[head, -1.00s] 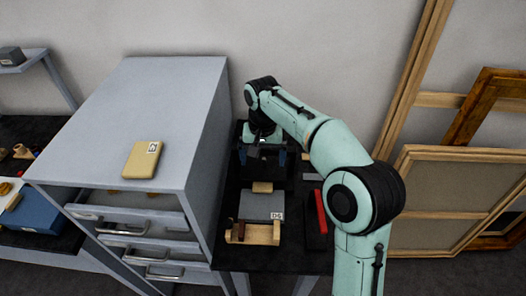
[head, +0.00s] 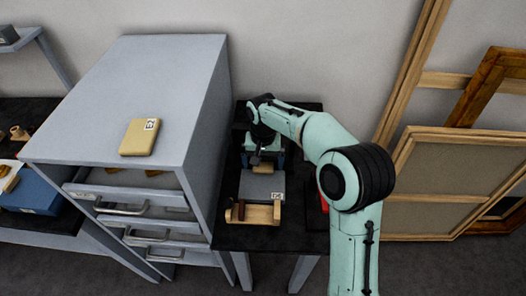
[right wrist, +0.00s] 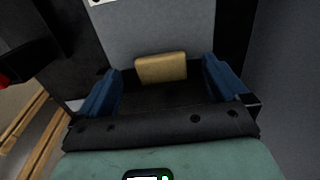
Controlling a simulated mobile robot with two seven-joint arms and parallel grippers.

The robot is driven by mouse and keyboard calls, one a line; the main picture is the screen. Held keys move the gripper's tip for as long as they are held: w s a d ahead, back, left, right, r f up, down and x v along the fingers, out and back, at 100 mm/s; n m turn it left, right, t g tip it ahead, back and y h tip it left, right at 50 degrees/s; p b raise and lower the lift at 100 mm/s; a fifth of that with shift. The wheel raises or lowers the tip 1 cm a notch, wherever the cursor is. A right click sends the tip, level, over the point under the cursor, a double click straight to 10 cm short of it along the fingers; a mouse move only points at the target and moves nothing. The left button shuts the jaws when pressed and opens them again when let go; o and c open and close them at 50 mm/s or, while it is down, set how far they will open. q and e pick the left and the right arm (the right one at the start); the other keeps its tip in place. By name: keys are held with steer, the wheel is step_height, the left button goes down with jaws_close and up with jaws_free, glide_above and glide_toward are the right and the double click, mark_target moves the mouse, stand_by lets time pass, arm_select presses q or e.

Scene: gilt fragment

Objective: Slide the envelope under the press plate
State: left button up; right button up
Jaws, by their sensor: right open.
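A flat grey slab (head: 262,187) with a white label lies on the black table, with a small tan block (head: 263,169) at its back edge. I cannot tell surely whether the slab is the envelope or the press plate. A wooden piece (head: 262,214) with a dark brown part lies at its front edge. My right gripper (head: 265,156) is behind the tan block. In the right wrist view its blue fingers (right wrist: 161,68) are open, one on each side of the tan block, with gaps on both sides. A yellowish labelled packet (head: 140,137) lies on the cabinet top.
The grey cabinet (head: 120,90) with drawers stands close on the left of the black table (head: 250,237). A red object (head: 324,202) is mostly hidden behind my right arm. Wooden frames (head: 455,180) lean on the wall at right. A blue box (head: 32,192) is at far left.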

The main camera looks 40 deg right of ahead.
arm_select(q)
steer(key=shift+s+f, duration=0.1)
steer(key=shift+f, duration=0.05)
arm_select(e)
steer(key=shift+f, duration=1.15)
steer(key=c, duration=1.1)
